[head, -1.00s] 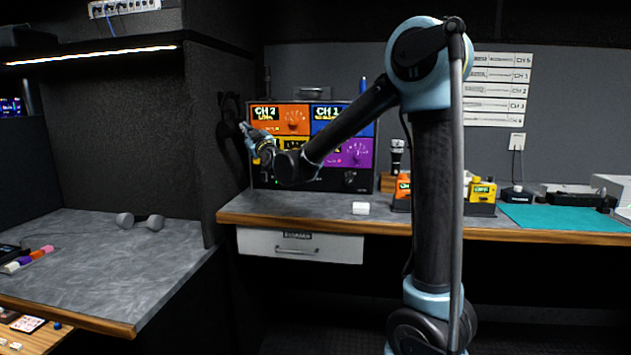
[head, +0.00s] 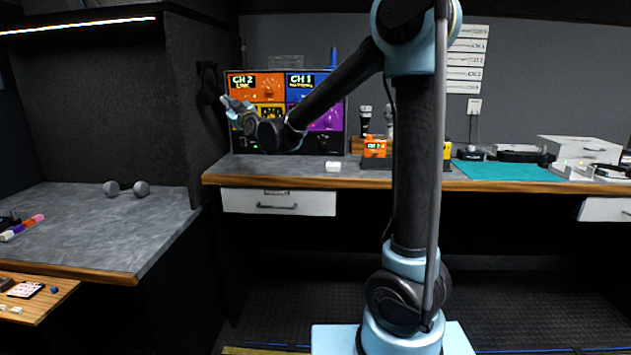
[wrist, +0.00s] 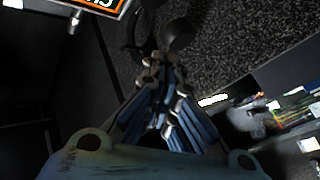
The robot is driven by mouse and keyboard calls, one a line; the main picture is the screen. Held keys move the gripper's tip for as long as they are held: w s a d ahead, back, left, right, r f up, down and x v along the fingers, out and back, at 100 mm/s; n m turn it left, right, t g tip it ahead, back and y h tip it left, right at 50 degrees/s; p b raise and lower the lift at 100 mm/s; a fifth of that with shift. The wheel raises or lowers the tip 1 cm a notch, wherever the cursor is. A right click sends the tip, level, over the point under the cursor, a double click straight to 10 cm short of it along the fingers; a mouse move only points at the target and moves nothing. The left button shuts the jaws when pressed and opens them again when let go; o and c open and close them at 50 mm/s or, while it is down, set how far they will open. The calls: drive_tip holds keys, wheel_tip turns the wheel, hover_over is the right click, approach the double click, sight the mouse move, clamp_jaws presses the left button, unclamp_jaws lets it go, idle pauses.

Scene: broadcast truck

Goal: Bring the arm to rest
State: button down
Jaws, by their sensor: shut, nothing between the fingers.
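My gripper (head: 227,101) is at the left end of the bent arm, in front of the rack of colored channel panels (head: 268,111). It points up and left toward the dark side wall and touches nothing that I can make out. In the wrist view the fingers (wrist: 160,58) come together at their tips, shut and empty. A black headset (head: 208,84) hangs on the side wall just left of the fingertips in the head view. A dark rounded thing (wrist: 179,33) lies beyond the fingertips in the wrist view.
The back bench (head: 240,170) runs under my forearm, with a small white case (head: 333,167) and an orange-labelled box (head: 374,148) on it. The dark side wall (head: 190,110) stands close left of the gripper. The left desk (head: 80,225) is mostly bare.

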drive_tip(key=s+d+f+m+g+h, duration=0.25)
drive_tip(key=d+f, duration=0.25)
drive_tip(key=d, duration=0.5)
drive_tip(key=s+d+f+m+g+h, duration=0.1)
drive_tip(key=s+d+f+h, duration=0.25)
drive_tip(key=d+f, duration=0.4)
drive_tip(key=s+d+f+m+g+h, duration=0.2)
drive_tip(key=s+d+f, duration=0.2)
drive_tip(key=d, duration=0.7)
drive_tip(key=s+d+f+m+g+h, duration=0.1)
drive_tip(key=s+d+f+m+g, duration=0.1)
drive_tip(key=s+d+f, duration=0.4)
drive_tip(key=s+d+f+m+g+h, duration=0.2)
drive_tip(key=s+d+f, duration=0.5)
drive_tip(key=s, duration=0.6)
drive_tip(key=s+d+f+m+g+h, duration=0.1)
drive_tip(key=s+d+f+m+g, duration=0.2)
drive_tip(key=s+d+f, duration=0.3)
drive_tip(key=s+d+g, duration=0.1)
drive_tip(key=s, duration=0.3)
drive_tip(key=shift+s+d+f+g+h, duration=0.2)
drive_tip(key=shift+d+g+h, duration=0.15)
drive_tip(key=shift+d+h, duration=0.05)
